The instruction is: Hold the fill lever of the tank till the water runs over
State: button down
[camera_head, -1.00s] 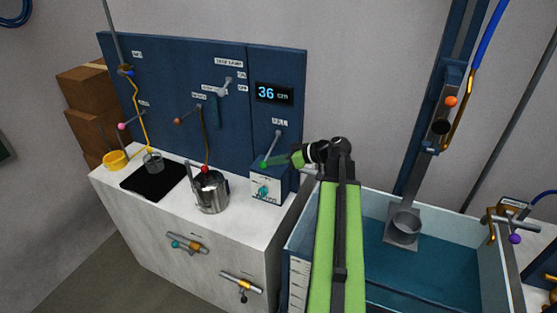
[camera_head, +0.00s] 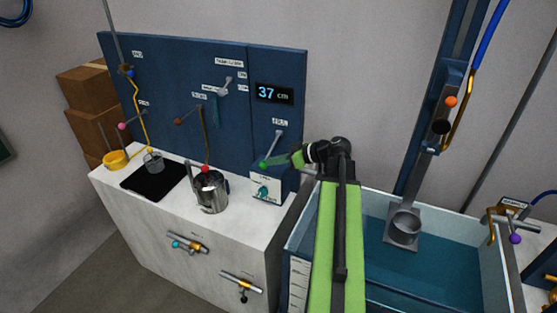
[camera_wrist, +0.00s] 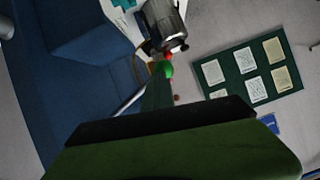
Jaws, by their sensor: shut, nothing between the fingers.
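The fill lever (camera_head: 272,147) is a grey rod with a green ball at its lower end, on the blue panel under a small label. My gripper (camera_head: 274,162) is shut with nothing between its fingers, its tip at the green ball. In the wrist view the green ball (camera_wrist: 166,70) sits at the tip of my gripper (camera_wrist: 158,92). Whether they press together I cannot tell exactly. The tank (camera_head: 478,262) stands at the right with blue water inside, below its rim. A display (camera_head: 275,93) reads 37 cm.
Other levers with coloured balls stand on the panel.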

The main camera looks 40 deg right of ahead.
jog(key=shift+w+a+r, duration=0.15)
jog(key=shift+a, duration=0.2)
dwell(0.5)
jog(key=w+r+p+v, duration=0.1)
jog(key=r+p+v, duration=0.1)
jog(key=p+v, duration=0.6)
jog(key=v, duration=0.5)
jog(key=shift+d+r, duration=0.1)
jog(key=shift+d, duration=0.1)
